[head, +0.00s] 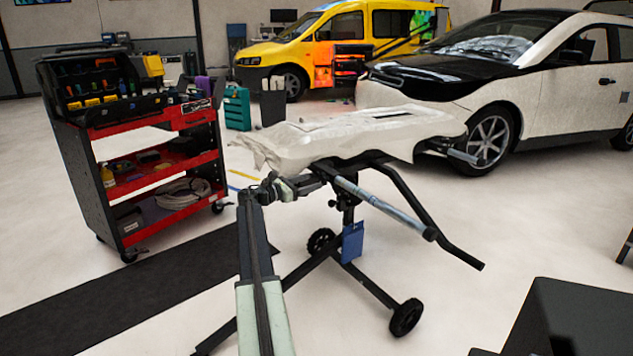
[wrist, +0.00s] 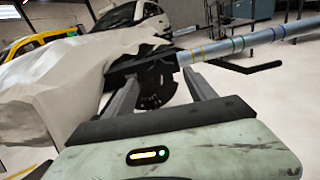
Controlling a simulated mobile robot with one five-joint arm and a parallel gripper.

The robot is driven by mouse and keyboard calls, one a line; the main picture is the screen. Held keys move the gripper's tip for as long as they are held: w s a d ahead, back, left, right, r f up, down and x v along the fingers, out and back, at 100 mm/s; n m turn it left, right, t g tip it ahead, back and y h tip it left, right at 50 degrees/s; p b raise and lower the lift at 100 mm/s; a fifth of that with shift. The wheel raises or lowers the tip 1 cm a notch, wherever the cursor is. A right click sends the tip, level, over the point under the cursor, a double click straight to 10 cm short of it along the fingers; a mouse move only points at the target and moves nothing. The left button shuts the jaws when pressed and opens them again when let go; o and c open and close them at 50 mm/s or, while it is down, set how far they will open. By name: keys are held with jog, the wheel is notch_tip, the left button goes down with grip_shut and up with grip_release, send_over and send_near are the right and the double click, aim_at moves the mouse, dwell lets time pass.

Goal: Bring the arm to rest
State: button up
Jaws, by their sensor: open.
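My arm reaches up from the bottom of the head view, and my gripper (head: 308,184) is at its far end, bent to the right. It is close to the near edge of a white-covered panel (head: 350,140) on a black wheeled stand (head: 345,200). In the wrist view my gripper's fingers (wrist: 163,85) are apart. The stand's dark bracket (wrist: 155,85) shows between and beyond them, and nothing is clearly held. The white panel (wrist: 55,85) lies to the left there. I cannot tell whether the fingers touch the stand.
A grey tube (head: 385,207) sticks out from the stand to the right. A red and black tool cart (head: 150,190) stands left, by a dark floor mat (head: 130,300). A white and black car (head: 490,70) and a yellow van (head: 330,45) are behind. The floor at lower centre-right is partly clear.

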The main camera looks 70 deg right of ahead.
jog(key=v, duration=0.3)
jog(key=shift+w+a, duration=0.15)
jog(key=shift+a, duration=0.05)
